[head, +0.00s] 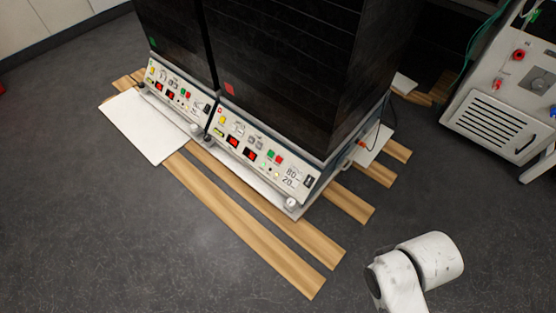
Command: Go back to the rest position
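Two dark shaker bioreactor cabinets stand side by side on wooden slats. The near cabinet (290,80) and the far-left cabinet (170,40) each have a white front control panel with red displays and coloured buttons. The near panel (255,150) has a lit red display and a label reading 80 and 20. A white link of my arm (430,260) shows at the bottom right, apart from the cabinets. My gripper is out of the picture, so its state and anything in it are hidden.
Wooden slats (250,235) jut out in front of the cabinets, with a white board (145,127) at the left. A grey machine with a vent (494,124) stands at the right. White wall cupboards (50,17) are at the top left. The dark floor (90,230) is clear at front left.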

